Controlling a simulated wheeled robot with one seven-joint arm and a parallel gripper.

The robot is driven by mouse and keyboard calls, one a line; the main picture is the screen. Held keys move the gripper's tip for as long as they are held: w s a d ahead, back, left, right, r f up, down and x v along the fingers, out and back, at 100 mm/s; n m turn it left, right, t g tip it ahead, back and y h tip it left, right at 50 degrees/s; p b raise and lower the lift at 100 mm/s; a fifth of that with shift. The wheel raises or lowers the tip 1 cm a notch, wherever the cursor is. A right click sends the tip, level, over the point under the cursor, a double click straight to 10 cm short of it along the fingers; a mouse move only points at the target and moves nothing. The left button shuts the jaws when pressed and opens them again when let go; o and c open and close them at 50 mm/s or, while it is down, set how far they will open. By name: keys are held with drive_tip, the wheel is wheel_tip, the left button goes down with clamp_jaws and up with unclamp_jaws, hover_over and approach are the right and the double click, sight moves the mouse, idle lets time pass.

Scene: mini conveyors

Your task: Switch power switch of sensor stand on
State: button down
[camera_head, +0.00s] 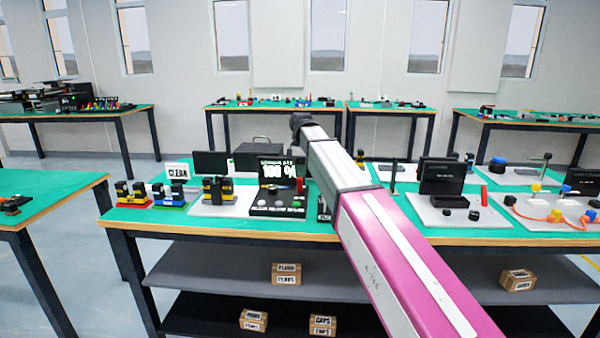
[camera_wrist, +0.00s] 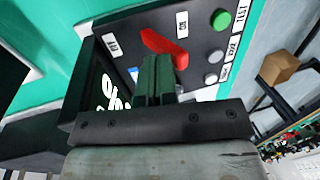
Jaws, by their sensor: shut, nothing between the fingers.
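The sensor stand (camera_head: 278,211) is a black unit on the middle table, with a lit white display and a sloped front panel. In the wrist view, its panel (camera_wrist: 133,54) carries a red switch lever (camera_wrist: 164,46), slanted in that picture, with small white labels around it. My gripper (camera_wrist: 155,68) is shut and empty, with its dark green fingertips right by the lever. I cannot tell whether they touch it. In the head view my gripper cannot be made out clearly.
A green button (camera_wrist: 221,20) and grey buttons sit beside the lever on the panel. Yellow-and-black blocks (camera_head: 217,190) stand left of the stand. A black screen unit (camera_head: 440,178) stands to the right, beyond my arm. Cardboard boxes (camera_head: 286,273) lie on the shelves below.

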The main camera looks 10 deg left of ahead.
drive_tip(key=shift+s+d+f+t, duration=0.1)
drive_tip(key=shift+s+f+t, duration=0.15)
drive_tip(key=shift+s+t, duration=0.7)
drive_tip(key=shift+s+f+t, duration=0.1)
drive_tip(key=shift+t, duration=0.65)
drive_tip(key=shift+s, duration=0.1)
drive_tip(key=shift+w, duration=0.2)
